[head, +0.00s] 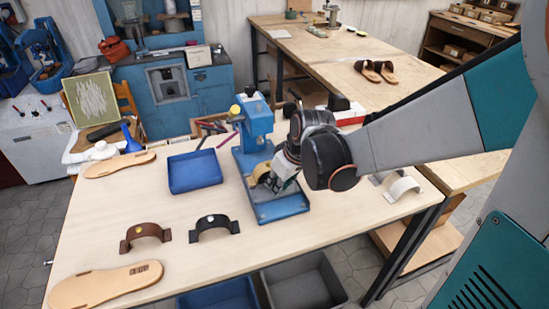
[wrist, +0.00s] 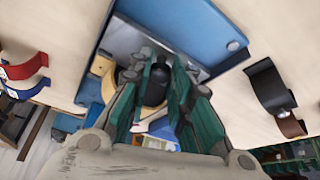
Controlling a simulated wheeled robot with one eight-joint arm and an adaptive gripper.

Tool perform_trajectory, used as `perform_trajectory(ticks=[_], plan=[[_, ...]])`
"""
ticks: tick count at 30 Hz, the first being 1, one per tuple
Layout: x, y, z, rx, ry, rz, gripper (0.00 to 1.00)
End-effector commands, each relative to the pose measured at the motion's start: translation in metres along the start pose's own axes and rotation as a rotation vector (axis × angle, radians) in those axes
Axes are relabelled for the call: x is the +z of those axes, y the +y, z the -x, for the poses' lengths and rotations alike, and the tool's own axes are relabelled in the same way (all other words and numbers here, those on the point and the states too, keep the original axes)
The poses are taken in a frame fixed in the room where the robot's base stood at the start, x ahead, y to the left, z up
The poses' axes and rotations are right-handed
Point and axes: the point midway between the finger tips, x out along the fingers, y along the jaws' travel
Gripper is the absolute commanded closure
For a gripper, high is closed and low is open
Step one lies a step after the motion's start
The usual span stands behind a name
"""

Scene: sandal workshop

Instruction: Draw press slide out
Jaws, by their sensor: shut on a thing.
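The blue press (head: 255,125) stands on the worktable, with its blue base (head: 281,207) reaching toward the front. My gripper (head: 279,181) is low at the press, just above the base. In the wrist view the gripper (wrist: 160,92) is shut on a black knob (wrist: 156,86), which sits between its green-lined fingers. A grey metal plate (wrist: 124,40), apparently the slide, lies by the knob against the blue base (wrist: 195,32). A yellowish curved piece (head: 260,172) shows beside the gripper; the fingers hide part of it. How far the slide sticks out cannot be told.
A blue tray (head: 194,171) lies left of the press. A brown strap (head: 146,236) and a black strap (head: 213,227) stand in front. Sandal soles (head: 104,287) lie at the left, and a white strap (head: 403,188) at the right. Bins (head: 303,284) sit below the front edge.

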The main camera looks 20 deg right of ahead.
Motion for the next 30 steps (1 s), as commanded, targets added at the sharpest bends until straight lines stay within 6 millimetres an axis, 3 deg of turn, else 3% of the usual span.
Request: perform_trajectory(ticks=[3, 7, 18, 19, 21, 30], plan=[[0.024, -0.012, 0.013, 0.001, 0.001, 0.0, 1.0], [0.037, -0.018, 0.018, 0.001, 0.002, 0.001, 1.0], [0.041, -0.02, 0.018, 0.0, 0.002, 0.002, 1.0], [0.041, -0.02, 0.018, 0.0, 0.002, 0.001, 0.74], [0.041, -0.02, 0.018, 0.0, 0.001, 0.001, 0.59], [0.041, -0.02, 0.018, 0.0, 0.001, 0.002, 0.59]])
